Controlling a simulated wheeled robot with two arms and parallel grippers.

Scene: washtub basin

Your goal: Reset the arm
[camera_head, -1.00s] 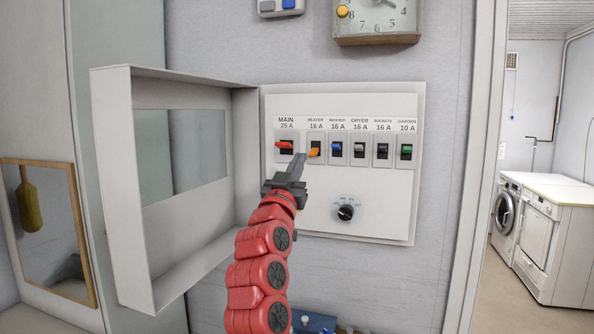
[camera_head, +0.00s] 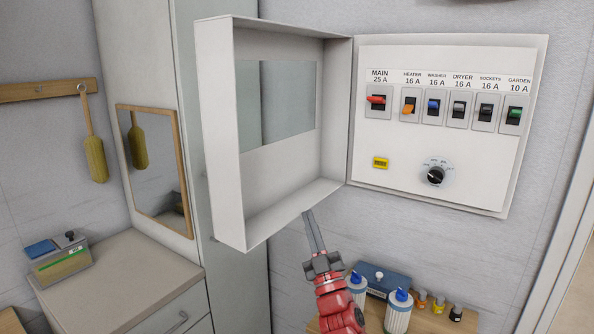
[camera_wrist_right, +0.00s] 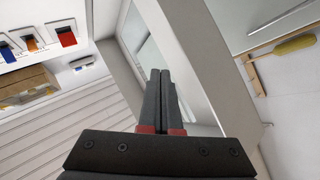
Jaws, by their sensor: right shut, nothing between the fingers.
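My right gripper (camera_head: 313,234) is shut and empty, just below the bottom edge of the open panel door (camera_head: 275,217) in the head view. Its closed fingers also fill the middle of the right wrist view (camera_wrist_right: 160,95). The breaker panel (camera_head: 450,200) on the wall has a red MAIN switch (camera_head: 376,100), an orange HEATER switch (camera_head: 409,107) and several more switches. The red lever looks about level and the orange one tilts down. My left gripper is not in view.
A brush (camera_head: 96,158) hangs from a rail.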

